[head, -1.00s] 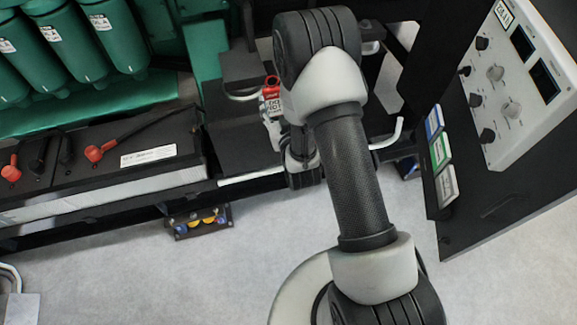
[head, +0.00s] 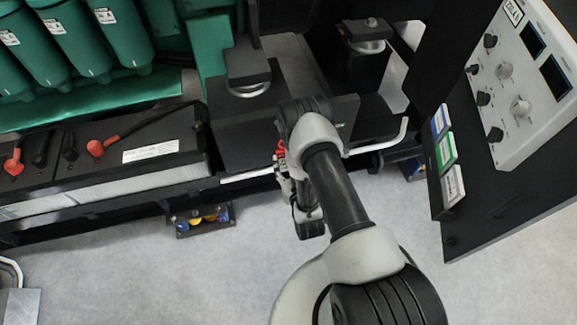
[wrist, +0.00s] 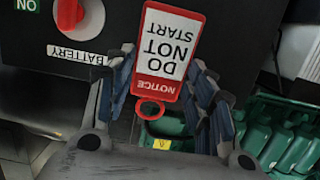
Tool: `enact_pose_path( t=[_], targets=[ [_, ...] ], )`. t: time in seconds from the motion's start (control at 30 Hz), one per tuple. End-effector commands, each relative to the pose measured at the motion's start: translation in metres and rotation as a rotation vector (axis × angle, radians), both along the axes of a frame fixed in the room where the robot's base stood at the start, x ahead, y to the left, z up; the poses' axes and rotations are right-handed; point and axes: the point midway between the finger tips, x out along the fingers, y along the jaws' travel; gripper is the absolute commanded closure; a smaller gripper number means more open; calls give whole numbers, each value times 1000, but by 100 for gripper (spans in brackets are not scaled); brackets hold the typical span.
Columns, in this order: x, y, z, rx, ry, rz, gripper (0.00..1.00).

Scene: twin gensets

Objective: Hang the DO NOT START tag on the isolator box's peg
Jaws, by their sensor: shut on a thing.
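The DO NOT START tag (wrist: 168,45), white with a red border and NOTICE band, shows upside down in the wrist view. Its red eyelet ring (wrist: 150,109) points toward my wrist. My gripper (wrist: 163,82) is shut on the tag, fingers on both sides. Behind it is the dark face of the isolator box (wrist: 238,48), with a red rotary switch (wrist: 70,14), a BATTERY label and a green ON label. I cannot make out the peg. In the head view only a red bit of the tag (head: 281,149) shows; my arm hides most of the gripper.
The battery (head: 150,140) with red terminals lies left of my arm. Green cylinders (head: 75,45) stand behind it. A grey control panel (head: 535,75) and coloured cards (head: 445,150) are at the right. A bent pale bar (head: 385,144) juts out near my forearm. The floor in front is open.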

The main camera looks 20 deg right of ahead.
Motion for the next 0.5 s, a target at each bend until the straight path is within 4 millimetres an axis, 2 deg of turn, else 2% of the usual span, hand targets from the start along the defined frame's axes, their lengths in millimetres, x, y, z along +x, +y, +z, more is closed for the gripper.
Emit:
enact_pose_path(
  t=[0.5],
  targets=[
    [32, 0, -3, 0, -2, 0, 71]
  ],
)
